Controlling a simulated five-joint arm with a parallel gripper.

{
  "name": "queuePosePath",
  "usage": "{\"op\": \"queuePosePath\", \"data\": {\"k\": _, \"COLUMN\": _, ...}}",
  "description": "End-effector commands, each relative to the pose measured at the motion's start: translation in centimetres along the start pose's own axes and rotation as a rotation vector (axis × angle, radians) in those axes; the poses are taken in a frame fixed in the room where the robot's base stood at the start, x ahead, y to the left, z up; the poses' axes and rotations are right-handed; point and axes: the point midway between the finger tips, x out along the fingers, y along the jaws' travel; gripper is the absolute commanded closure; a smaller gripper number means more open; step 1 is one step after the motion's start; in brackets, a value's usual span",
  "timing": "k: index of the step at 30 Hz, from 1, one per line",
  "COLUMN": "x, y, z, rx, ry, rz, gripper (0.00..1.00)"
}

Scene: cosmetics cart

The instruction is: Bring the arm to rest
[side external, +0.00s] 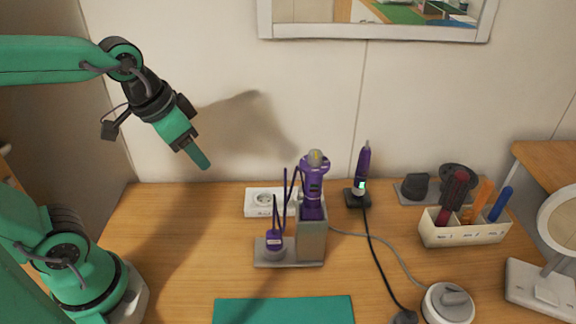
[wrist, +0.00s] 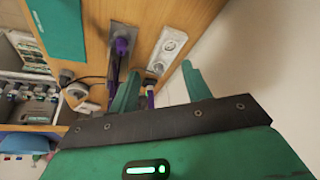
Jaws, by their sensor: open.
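My gripper (side external: 198,158) is raised in the air at the upper left in the side external view, above the table's left part and near the wall. It points down and to the right, and nothing is in it. In the wrist view its two green fingers stand apart, so the gripper (wrist: 160,88) is open and empty. The fingers are clear of the table and of everything on it.
A grey holder (side external: 312,240) carries a purple device (side external: 313,180) mid-table. A white socket (side external: 264,201) lies behind it. A purple tool (side external: 363,164) stands on a black base. A white organizer (side external: 465,232) is at right. A green mat (side external: 284,310) lies in front. Cables cross the table.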

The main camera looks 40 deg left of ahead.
Motion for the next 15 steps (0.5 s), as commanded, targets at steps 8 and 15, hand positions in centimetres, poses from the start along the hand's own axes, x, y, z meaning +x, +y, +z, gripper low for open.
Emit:
{"op": "queuePosePath", "data": {"k": 8, "x": -1.8, "y": -1.6, "z": 2.4, "rx": -0.136, "ry": 0.089, "rz": -0.037, "gripper": 0.52}}
{"op": "queuePosePath", "data": {"k": 15, "x": -2.1, "y": -1.9, "z": 3.0, "rx": -0.170, "ry": 0.109, "rz": -0.045, "gripper": 0.52}}
